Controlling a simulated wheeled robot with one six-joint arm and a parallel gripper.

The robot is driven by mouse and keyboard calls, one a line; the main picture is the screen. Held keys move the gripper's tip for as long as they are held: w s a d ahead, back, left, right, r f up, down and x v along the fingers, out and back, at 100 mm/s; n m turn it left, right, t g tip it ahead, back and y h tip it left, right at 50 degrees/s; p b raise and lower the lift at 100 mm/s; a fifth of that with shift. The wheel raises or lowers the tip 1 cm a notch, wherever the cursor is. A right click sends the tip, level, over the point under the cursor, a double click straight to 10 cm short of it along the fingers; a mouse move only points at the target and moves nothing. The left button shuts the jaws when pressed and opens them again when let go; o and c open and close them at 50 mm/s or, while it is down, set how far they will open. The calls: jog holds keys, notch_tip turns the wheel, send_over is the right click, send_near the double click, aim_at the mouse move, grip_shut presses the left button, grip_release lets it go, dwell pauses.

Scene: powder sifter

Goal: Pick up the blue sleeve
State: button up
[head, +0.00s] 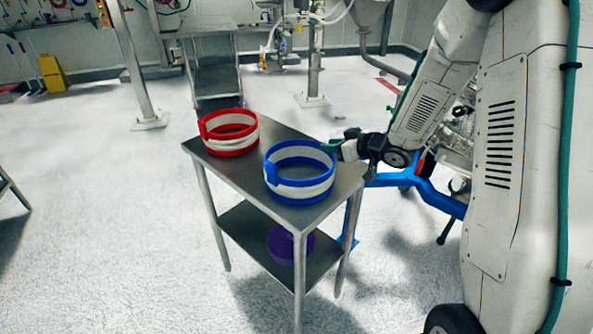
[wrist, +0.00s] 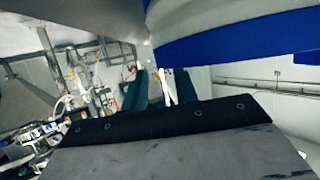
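The blue sleeve (head: 300,195), a round band with blue rims and a white middle, stands on the front part of a metal table. My gripper (head: 330,148) is at its right side, close to the upper rim; the head view does not show clearly whether they touch. In the wrist view the sleeve (wrist: 235,35) fills the top right, its blue and white bands close to the camera. My gripper (wrist: 166,88) shows two teal fingers standing apart there, with background visible between them. The far side of the sleeve is partly hidden.
A red and white sleeve (head: 230,133) stands on the same metal table (head: 240,172), behind and left of the blue one. A purple round object (head: 285,245) is on the lower shelf. Blue legs or a frame (head: 425,190) stand right of the table. The floor at left is open.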

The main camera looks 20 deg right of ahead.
jog(key=x, duration=0.3)
jog(key=shift+w, duration=0.1)
grip_shut()
